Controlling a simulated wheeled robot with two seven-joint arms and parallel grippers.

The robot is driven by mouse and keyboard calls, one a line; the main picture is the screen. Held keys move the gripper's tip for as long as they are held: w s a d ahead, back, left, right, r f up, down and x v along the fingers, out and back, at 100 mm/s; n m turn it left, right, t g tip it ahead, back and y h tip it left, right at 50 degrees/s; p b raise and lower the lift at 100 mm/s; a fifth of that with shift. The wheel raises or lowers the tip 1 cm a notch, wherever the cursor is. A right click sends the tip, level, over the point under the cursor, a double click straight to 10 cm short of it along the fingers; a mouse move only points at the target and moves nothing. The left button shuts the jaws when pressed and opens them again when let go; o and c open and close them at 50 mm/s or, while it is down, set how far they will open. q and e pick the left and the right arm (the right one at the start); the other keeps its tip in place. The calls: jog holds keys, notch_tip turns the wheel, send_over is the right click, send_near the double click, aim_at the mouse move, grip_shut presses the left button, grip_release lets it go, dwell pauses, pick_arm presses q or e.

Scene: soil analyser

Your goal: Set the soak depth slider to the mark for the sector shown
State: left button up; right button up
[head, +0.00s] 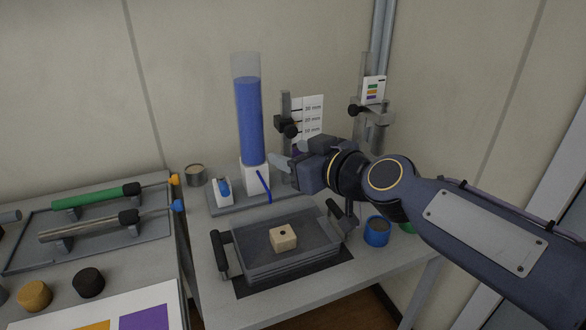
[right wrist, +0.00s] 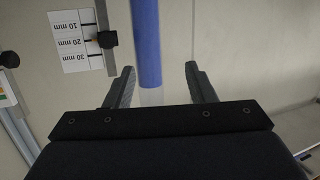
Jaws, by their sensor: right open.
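The soak depth slider's black knob (head: 288,127) sits on an upright grey rail behind the tray. Beside it is a white scale card (head: 313,108). In the right wrist view the card (right wrist: 75,40) reads 10, 20 and 30 mm, and the knob (right wrist: 107,40) is level with the 20 mm line. My right gripper (head: 282,163) is open and empty, below the knob and in front of the rail, apart from it. Its fingers (right wrist: 160,70) also show in the right wrist view, with the blue column behind. My left gripper is not in view.
A tall blue-filled column (head: 249,120) stands left of the rail. A colour-striped card (head: 373,90) is on another stand at right. A grey tray (head: 285,258) holds a wooden block (head: 283,239). A blue-rimmed pot (head: 377,232) is below my right arm. The left bench holds several tools.

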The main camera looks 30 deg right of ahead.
aim_at(292, 132)
jog(key=w+d+f+t+h+b, duration=0.1)
jog(key=w+d+b, duration=0.1)
jog(key=w, duration=0.3)
jog(key=w+d+f+t+h+b, duration=0.1)
jog(key=w+d+h+b, duration=0.1)
jog(key=w+b, duration=0.2)
jog(key=w+d+f+h+b, duration=0.1)
jog(key=w+d+b, duration=0.1)
jog(key=w, duration=0.3)
jog(key=shift+w+f+t+h+b, duration=0.2)
jog(key=shift+w+t+h+b, duration=0.1)
jog(key=shift+t+b, duration=0.15)
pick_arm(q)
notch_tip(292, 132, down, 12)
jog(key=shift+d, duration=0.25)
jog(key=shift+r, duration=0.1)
